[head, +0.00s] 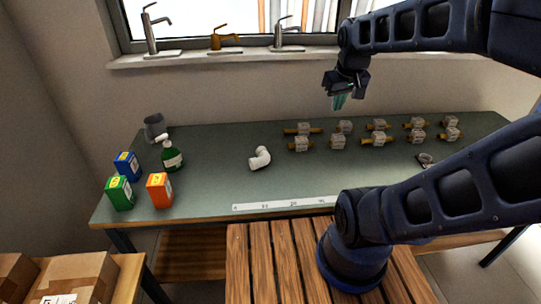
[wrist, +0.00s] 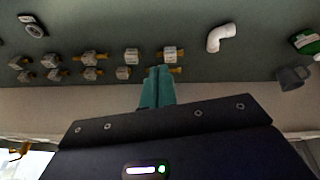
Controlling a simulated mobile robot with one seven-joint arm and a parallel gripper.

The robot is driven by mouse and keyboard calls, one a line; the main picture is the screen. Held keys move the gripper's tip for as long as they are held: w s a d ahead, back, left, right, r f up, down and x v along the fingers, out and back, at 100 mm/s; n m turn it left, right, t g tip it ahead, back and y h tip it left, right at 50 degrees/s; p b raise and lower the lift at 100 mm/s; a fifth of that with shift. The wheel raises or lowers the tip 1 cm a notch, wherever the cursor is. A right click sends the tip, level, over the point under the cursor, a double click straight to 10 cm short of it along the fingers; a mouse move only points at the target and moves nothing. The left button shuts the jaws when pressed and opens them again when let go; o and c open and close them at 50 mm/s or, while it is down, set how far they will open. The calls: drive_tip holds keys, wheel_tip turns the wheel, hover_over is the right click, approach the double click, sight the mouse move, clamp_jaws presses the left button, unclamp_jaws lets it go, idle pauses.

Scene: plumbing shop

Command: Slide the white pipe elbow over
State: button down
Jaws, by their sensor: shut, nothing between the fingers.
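The white pipe elbow (head: 260,158) lies on the green-grey tabletop (head: 215,165), left of the middle in the head view. In the wrist view the elbow (wrist: 220,37) shows at the upper right. My gripper (head: 339,102) is in the air above the back of the table, to the right of the elbow and well apart from it. Its teal fingers are together with nothing between them; they also show in the wrist view (wrist: 158,88).
Several brass fittings with tags (head: 378,132) stand in two rows right of the elbow. A green bottle (head: 172,156), a grey mug (head: 155,127) and small blue, green and orange boxes (head: 160,190) stand at the left. A ruler strip (head: 285,203) lies along the front edge.

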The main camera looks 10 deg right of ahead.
drive_tip(key=w+a+f+n+g, duration=0.2)
drive_tip(key=w+a+f+n, duration=0.4)
drive_tip(key=w+f+n, duration=0.4)
drive_tip(key=w+a+f+n+g, duration=0.2)
drive_tip(key=w+a+f+n, duration=0.5)
drive_tip(key=f, duration=0.4)
drive_tip(key=shift+m, duration=0.6)
drive_tip(key=f, duration=1)
drive_tip(key=shift+w+d, duration=0.4)
drive_tip(key=shift+a+r, duration=0.1)
drive_tip(key=shift+a, duration=1.9)
drive_tip(key=a, duration=2)
drive_tip(key=shift+a, duration=0.25)
